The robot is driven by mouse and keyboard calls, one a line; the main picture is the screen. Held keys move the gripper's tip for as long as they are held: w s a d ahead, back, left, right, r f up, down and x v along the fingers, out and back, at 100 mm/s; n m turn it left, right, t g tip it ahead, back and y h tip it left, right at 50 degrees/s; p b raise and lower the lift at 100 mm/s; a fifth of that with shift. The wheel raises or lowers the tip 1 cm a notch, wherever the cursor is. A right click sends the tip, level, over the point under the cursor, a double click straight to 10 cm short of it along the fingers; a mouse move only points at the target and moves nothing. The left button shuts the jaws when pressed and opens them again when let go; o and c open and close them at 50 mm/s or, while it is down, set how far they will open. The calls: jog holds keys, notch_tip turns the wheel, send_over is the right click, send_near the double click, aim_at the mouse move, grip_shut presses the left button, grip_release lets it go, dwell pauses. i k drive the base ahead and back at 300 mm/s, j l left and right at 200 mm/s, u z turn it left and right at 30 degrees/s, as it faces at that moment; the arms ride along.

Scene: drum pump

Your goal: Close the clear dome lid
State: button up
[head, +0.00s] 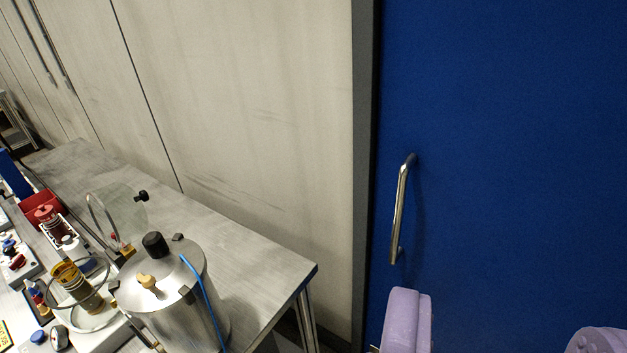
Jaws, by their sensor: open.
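The clear dome lid (120,211) stands tipped up and open on the bench at the left, with a black knob (141,196) on its far side. Below it is a clear round vessel (78,312) with a metal rim on a pale base, and an amber-topped jar (76,282) shows inside or behind its wall. The metal pot partly hides the vessel's right side. My gripper (503,333) shows as two lilac fingers at the bottom right, spread wide apart and empty. It is far to the right of the lid, in front of the blue door.
A metal pot (168,300) with a black knob and blue tube stands near the bench's right end. A red bin (42,205) and small bottles crowd the left. The steel bench (235,240) is bare behind the pot. A blue door (500,150) has a bar handle (400,210).

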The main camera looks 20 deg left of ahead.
aim_at(143, 195)
jog(key=i+l+u, duration=0.1)
jog(key=i+u, duration=0.15)
jog(key=u, duration=0.15)
jog(key=i+l+u, duration=0.2)
jog(key=u, duration=0.25)
jog(key=i+l+u, duration=0.25)
jog(key=u, duration=0.15)
jog(key=i+l+u, duration=0.15)
jog(key=l+u, duration=0.25)
jog(key=i+l+u, duration=0.1)
jog(key=l+u, duration=0.15)
jog(key=u, duration=0.15)
jog(key=i+l+u, duration=0.2)
jog(key=l, duration=0.2)
jog(key=l+u, duration=0.25)
jog(key=l, duration=0.15)
jog(key=i+l, duration=0.15)
jog(key=i, duration=0.2)
